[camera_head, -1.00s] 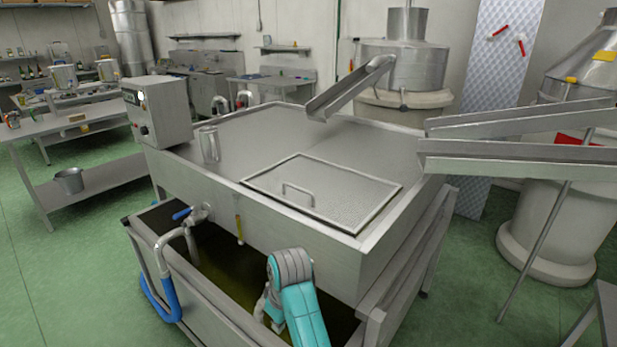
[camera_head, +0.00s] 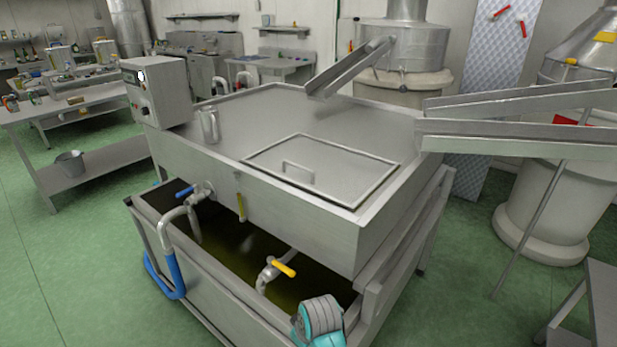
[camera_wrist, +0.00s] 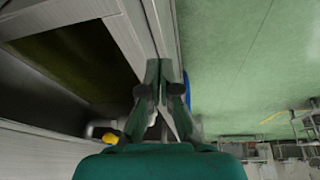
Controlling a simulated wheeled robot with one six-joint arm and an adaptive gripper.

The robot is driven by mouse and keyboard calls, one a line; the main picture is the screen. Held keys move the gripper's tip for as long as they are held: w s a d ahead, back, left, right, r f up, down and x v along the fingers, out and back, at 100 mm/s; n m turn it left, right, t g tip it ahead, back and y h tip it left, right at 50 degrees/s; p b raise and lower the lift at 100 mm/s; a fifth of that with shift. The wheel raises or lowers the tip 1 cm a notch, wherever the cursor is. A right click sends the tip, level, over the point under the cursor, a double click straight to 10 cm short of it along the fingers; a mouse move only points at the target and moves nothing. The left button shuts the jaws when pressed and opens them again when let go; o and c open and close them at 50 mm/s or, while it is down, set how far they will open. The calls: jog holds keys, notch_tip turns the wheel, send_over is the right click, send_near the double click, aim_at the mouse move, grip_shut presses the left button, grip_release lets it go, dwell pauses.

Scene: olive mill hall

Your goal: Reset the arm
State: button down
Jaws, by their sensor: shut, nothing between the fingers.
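My gripper (camera_wrist: 163,85) shows in the wrist view with its two dark green fingers together and nothing held between them. In that view it is in front of the metal edge of the lower tank, with green floor to the right. In the head view only a teal and grey part of my arm (camera_head: 321,318) shows at the bottom, in front of the tank; the gripper itself is out of that picture.
A steel machine with a hatch lid (camera_head: 322,170) stands above an open lower tank of dark liquid (camera_head: 235,240). A yellow-handled valve (camera_head: 284,268) and a blue-handled valve (camera_head: 185,191) stick out nearby. Metal chutes (camera_head: 515,140) reach in from the right. Green floor (camera_head: 70,270) is clear at left.

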jog(key=s+d+f+m+t, duration=0.2)
jog(key=s+d+f+t, duration=0.1)
jog(key=s+d+f, duration=0.6)
jog(key=s+d+m+t, duration=0.1)
jog(key=s+d, duration=0.2)
jog(key=s, duration=0.4)
jog(key=s+d+m+t, duration=0.2)
jog(key=s+d, duration=0.1)
jog(key=s, duration=0.4)
jog(key=s+d+r+m+t+h, duration=0.1)
jog(key=s+d+r+t, duration=0.1)
jog(key=s+r, duration=0.8)
jog(key=s+d+r+m+t+h, duration=0.1)
jog(key=s+d+r+m+t, duration=0.1)
jog(key=s+r, duration=0.9)
jog(key=shift+d+r+m+t, duration=0.3)
jog(key=shift+d+r+t, duration=0.25)
jog(key=shift+d+t, duration=0.2)
